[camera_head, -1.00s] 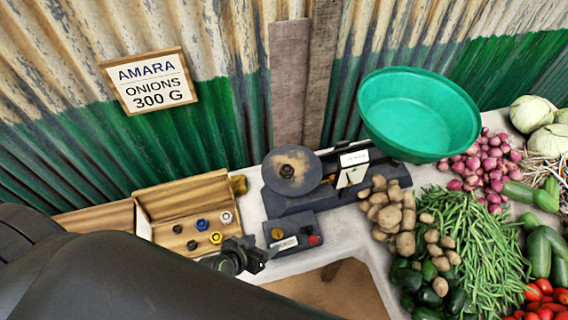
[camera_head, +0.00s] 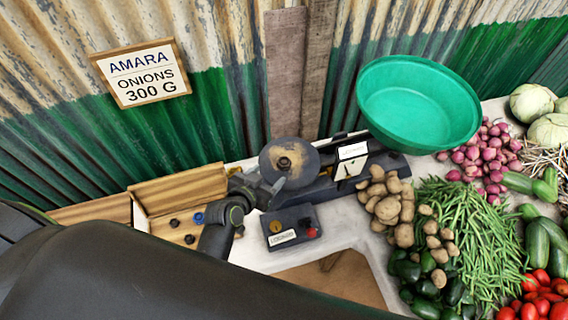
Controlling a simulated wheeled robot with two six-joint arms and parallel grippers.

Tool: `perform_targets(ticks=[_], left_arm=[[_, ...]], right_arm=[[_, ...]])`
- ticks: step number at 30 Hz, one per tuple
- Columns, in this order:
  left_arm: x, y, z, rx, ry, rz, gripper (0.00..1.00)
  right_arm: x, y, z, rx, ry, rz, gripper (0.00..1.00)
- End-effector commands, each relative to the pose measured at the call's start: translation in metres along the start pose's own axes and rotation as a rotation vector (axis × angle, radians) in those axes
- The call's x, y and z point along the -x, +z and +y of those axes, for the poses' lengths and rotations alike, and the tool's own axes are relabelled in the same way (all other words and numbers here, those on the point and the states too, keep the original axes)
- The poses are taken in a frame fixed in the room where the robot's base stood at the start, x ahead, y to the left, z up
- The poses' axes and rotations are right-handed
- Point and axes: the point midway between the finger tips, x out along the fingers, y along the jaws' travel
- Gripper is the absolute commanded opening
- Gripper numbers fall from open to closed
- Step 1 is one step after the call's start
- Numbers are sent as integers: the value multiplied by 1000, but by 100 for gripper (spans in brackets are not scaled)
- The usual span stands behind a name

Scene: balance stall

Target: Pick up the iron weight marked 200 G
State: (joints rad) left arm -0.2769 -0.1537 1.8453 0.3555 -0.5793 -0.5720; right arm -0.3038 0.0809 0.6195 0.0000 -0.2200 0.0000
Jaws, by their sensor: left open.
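Small weights sit in an open wooden box on the left of the counter. Two dark weights (camera_head: 174,222) and a blue-ringed weight (camera_head: 198,218) show. Their markings are too small to read, so I cannot tell which is the iron 200 G one. The yellow and pale weights seen earlier are mostly hidden behind my arm. My left gripper (camera_head: 266,188) is open, right of the box and in front of the balance's round plate. I see nothing between its jaws. My right gripper is out of view.
The balance (camera_head: 325,190) carries a dark round plate (camera_head: 287,165) and a green bowl (camera_head: 418,105). A small dark box (camera_head: 291,226) with a red knob stands before it. Potatoes (camera_head: 388,200) and beans (camera_head: 463,235) lie to the right. The wooden box's raised lid (camera_head: 178,188) stands behind the weights.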

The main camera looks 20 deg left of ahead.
Motion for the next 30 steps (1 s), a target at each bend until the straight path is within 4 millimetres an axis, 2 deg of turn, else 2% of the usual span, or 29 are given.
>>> perform_targets(ticks=[1, 8, 18, 22, 30], left_arm=[[-10, 4, 0, -2, 0, 2, 63], [-24, 1, 1, 1, 0, 0, 63], [-66, -2, 8, -1, 1, 0, 63], [-72, -4, 8, 1, 0, -1, 63], [-72, -5, 8, 1, -1, -1, 62]], right_arm=[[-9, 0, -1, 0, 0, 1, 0], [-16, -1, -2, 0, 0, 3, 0], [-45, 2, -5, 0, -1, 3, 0], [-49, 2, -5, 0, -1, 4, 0], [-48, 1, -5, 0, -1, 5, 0]])
